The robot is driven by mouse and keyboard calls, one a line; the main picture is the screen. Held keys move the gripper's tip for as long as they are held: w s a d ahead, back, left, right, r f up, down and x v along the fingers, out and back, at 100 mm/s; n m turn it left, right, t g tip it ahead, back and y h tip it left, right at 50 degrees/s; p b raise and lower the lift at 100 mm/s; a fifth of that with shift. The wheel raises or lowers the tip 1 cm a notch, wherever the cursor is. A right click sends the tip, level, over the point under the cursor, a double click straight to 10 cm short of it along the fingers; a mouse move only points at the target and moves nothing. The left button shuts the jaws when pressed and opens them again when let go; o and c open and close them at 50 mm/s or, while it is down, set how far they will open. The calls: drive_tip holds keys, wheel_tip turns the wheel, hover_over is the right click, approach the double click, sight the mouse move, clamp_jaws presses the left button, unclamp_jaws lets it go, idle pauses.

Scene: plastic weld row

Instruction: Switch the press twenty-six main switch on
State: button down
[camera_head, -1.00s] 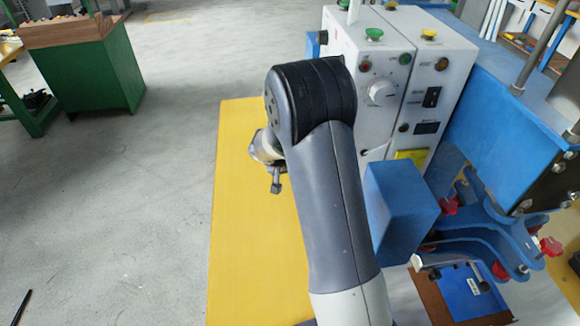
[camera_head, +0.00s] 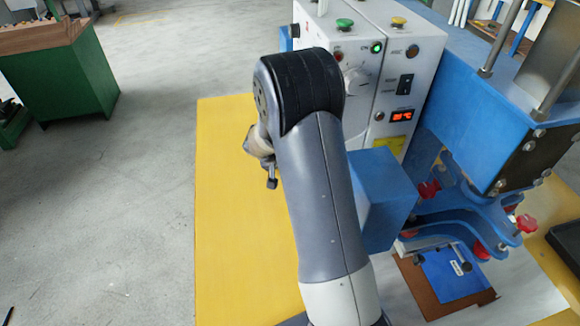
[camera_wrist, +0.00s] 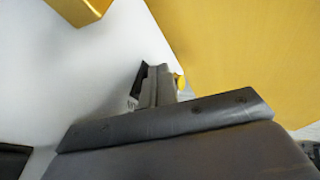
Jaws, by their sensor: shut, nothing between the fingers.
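The press's white control cabinet (camera_head: 365,65) stands behind my arm in the head view. Its small display (camera_head: 402,116) glows with red digits, and a green lamp (camera_head: 376,47) is lit. A black rocker switch (camera_head: 405,84) and a pale round knob (camera_head: 356,80) are on the front. I cannot tell which part is the main switch; part of the cabinet is hidden by my arm. My gripper (camera_wrist: 156,84) is shut and empty in the wrist view, beside a pale surface.
Green (camera_head: 345,24) and yellow (camera_head: 398,22) buttons top the cabinet. A blue block (camera_head: 385,195) and the blue press frame (camera_head: 490,110) stand right of my arm. A green bench (camera_head: 75,85) stands further left.

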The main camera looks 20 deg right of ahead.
drive_tip(key=shift+r, duration=0.15)
drive_tip(key=shift+r, duration=0.75)
drive_tip(key=v, duration=1.1)
